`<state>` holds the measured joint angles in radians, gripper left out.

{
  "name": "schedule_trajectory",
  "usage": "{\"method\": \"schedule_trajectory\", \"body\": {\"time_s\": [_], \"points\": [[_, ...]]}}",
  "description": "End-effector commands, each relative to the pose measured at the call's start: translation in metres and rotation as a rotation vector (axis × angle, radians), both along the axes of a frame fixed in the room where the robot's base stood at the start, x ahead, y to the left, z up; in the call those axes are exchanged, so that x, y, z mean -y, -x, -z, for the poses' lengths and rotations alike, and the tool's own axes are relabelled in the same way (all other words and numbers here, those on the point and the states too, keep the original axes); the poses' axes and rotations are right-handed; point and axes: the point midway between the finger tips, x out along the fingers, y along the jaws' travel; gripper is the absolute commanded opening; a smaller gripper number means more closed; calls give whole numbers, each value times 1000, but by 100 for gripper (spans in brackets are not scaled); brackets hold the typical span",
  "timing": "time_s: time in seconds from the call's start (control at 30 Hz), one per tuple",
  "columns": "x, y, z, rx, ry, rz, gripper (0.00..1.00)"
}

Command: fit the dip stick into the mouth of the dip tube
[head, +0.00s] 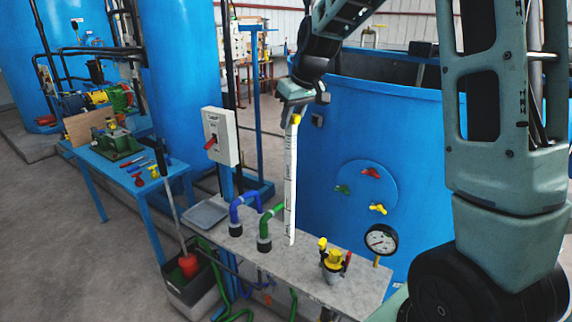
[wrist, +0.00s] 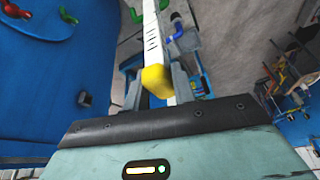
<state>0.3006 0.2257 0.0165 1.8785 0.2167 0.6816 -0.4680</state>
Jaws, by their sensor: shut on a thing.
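The dip stick (head: 291,185) is a long white strip with dark marks and a yellow top. It hangs nearly upright from my gripper (head: 294,108). In the wrist view, the yellow top (wrist: 157,80) of the dip stick sits between the two fingers of my gripper (wrist: 165,90), which are shut on it. The stick's lower end shows against the grey bench top, between the green bent pipe and the brass fitting; I cannot tell whether it touches anything. I cannot make out for sure which part is the dip tube or its mouth.
A large blue tank (head: 335,140) stands close behind. A grey switch box (head: 220,136) is to the left.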

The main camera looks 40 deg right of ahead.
Motion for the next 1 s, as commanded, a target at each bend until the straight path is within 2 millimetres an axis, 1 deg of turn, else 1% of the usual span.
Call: {"method": "schedule_trajectory", "body": {"time_s": [0.1, 0.33, 0.5, 0.6, 0.83, 0.93, 0.97, 1.0], "points": [[0, 0, 20, -4, -2, 0, 0], [0, 0, 44, -2, -2, 1, 0], [0, 0, 68, -3, -2, 0, 0], [0, 0, 73, 1, -1, 0, 0], [0, 0, 74, 2, 0, 0, 0], [0, 0, 78, 2, 0, 0, 0], [0, 0, 78, 1, 0, 0, 29], [0, 0, 77, 1, 0, 0, 40]]}}
